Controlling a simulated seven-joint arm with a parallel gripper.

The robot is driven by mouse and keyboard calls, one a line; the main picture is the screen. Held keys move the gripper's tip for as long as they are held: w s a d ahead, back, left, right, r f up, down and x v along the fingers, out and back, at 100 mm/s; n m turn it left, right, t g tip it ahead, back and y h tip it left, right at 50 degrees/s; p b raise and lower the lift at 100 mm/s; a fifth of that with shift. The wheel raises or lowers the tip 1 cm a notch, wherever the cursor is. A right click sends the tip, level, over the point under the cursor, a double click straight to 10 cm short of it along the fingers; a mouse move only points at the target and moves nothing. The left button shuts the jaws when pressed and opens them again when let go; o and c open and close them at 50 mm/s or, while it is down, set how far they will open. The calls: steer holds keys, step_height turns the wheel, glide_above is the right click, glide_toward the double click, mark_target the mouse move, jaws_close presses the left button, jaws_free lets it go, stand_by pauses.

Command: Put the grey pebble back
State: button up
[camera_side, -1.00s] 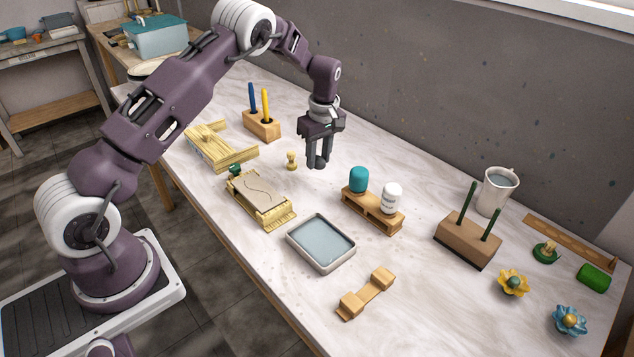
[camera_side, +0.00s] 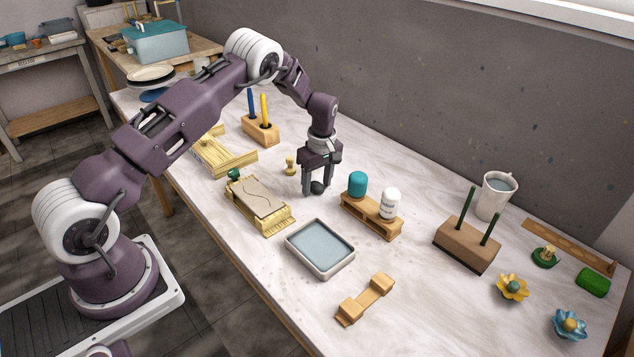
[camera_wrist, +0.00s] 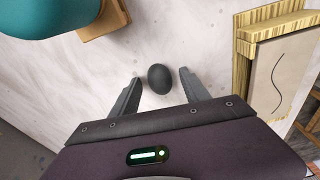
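The dark grey pebble (camera_side: 318,187) is on the pale tabletop, left of the wooden stand with the teal jar. In the wrist view the pebble (camera_wrist: 159,78) is a smooth dark oval between my fingertips. My gripper (camera_side: 316,188) points down at the table, one finger on each side of the pebble. In the wrist view my gripper (camera_wrist: 160,82) is open, with a strip of pale surface showing between the pebble and each finger. The pebble appears to rest on the table; its underside is hidden.
A wooden stand (camera_side: 370,219) holds a teal jar (camera_side: 357,184) and a white jar (camera_side: 389,204) close to my gripper's right. A wooden frame with a pale panel (camera_side: 257,194), a small yellowish knob (camera_side: 290,166) and a shallow tray (camera_side: 320,270) are nearby. Bare table lies between them.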

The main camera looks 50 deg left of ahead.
steer(key=shift+r, duration=0.1)
step_height(320, 180, up, 12)
steer(key=d, duration=0.2)
step_height(320, 180, up, 12)
steer(key=r+m+t, duration=0.1)
steer(key=m+t, duration=0.1)
steer(key=m, duration=0.2)
glide_above(320, 188)
steer(key=s+d, duration=0.5)
steer(key=s+d+r+m+t+h, duration=0.15)
steer(key=s+d+r+m, duration=0.3)
steer(key=s+r, duration=0.5)
steer(key=s+d+f+m+t, duration=0.1)
steer(key=s+m, duration=0.3)
steer(key=s, duration=0.6)
steer(key=s+d+f+m+t, duration=0.1)
steer(key=s+d+m, duration=0.3)
steer(key=s, duration=0.7)
steer(key=shift+f, duration=0.2)
steer(key=shift+m, duration=0.25)
